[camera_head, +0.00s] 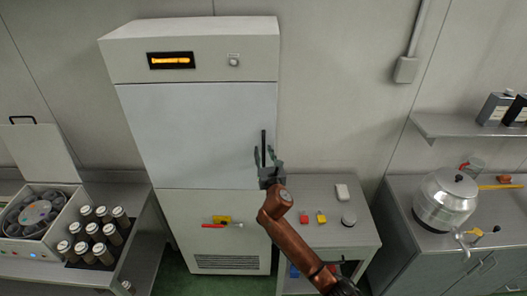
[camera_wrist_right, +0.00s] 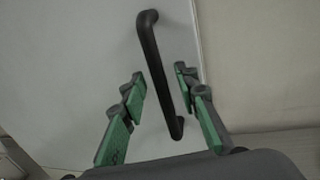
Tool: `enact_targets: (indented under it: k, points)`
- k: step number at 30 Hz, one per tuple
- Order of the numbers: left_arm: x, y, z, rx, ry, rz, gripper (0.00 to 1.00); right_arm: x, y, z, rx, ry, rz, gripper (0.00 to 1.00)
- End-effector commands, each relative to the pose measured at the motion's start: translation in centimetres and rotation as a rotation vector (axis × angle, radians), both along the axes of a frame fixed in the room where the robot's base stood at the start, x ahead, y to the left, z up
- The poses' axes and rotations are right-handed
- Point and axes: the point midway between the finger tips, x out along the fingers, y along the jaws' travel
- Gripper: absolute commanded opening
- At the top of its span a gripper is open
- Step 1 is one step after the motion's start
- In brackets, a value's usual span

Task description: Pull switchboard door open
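The switchboard is a tall pale cabinet with a light grey door (camera_head: 198,135), which looks closed. A black vertical bar handle (camera_head: 263,148) sits near the door's right edge. My right gripper (camera_head: 264,157) is in front of the door at the handle's lower part. In the right wrist view the handle (camera_wrist_right: 158,65) runs between the two open green-padded fingers (camera_wrist_right: 160,90), with a gap on both sides. The fingers do not visibly touch it. My left gripper is not in view.
Below the door, a lower panel (camera_head: 190,250) carries red and yellow items. A grey side table (camera_head: 318,233) with small objects stands right of the cabinet. A bench at left holds a centrifuge-like box (camera_head: 50,245) and several dark bottles (camera_head: 95,225). A metal pot (camera_head: 446,200) stands far right.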

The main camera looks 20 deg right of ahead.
Motion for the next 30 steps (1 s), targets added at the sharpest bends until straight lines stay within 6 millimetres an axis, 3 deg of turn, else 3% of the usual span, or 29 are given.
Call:
enact_targets:
  k: [11,24,30]
  points:
    - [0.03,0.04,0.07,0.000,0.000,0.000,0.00,0.71,-0.05,-0.02,0.001,0.000,0.000,0.29]
    - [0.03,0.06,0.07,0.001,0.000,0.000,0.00,0.68,-0.05,-0.04,0.001,0.001,0.000,0.00]
    - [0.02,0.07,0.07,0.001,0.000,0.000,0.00,0.68,-0.04,-0.04,0.001,0.001,0.001,0.00]
